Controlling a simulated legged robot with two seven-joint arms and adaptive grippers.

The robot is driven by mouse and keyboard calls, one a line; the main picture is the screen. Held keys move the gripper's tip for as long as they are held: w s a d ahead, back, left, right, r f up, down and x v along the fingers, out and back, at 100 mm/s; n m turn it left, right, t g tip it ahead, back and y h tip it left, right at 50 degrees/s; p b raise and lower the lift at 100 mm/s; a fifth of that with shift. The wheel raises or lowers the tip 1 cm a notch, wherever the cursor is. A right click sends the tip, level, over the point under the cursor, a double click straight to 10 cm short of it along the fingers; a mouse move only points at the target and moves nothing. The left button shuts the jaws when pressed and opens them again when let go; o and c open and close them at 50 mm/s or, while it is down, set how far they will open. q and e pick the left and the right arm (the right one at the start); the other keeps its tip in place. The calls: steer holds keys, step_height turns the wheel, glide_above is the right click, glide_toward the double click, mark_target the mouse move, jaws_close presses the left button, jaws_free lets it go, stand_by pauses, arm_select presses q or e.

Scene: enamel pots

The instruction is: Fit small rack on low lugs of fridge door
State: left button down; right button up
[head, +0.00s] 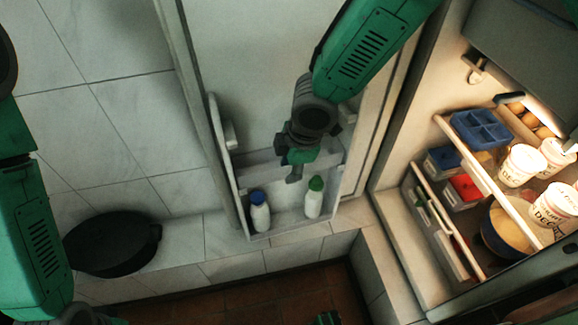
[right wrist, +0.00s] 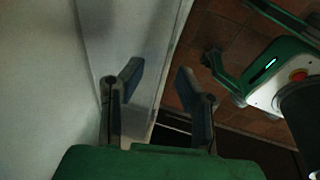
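The open fridge door (head: 275,75) stands in the middle of the head view. A pale rack (head: 252,172) sits low on its inner side; I cannot tell whether this is the small rack. A white bottle with a blue cap (head: 261,214) and a white bottle with a green cap (head: 314,204) stand upright at its foot. A pale lug (head: 229,134) shows on the door's left side. My right gripper (head: 294,173) is in front of the rack and hides part of it. In the right wrist view my right gripper (right wrist: 156,80) is open, with nothing between its fingers.
The lit fridge (head: 425,125) at right holds white tubs (head: 522,166), a blue tray (head: 481,129) and a pot (head: 507,232). A black round pan (head: 113,243) lies on the tiled ledge (head: 235,265) at left. The red tiled floor (head: 245,302) is below.

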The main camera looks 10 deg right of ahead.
steer(key=v, duration=1.2)
steer(key=shift+w, duration=0.1)
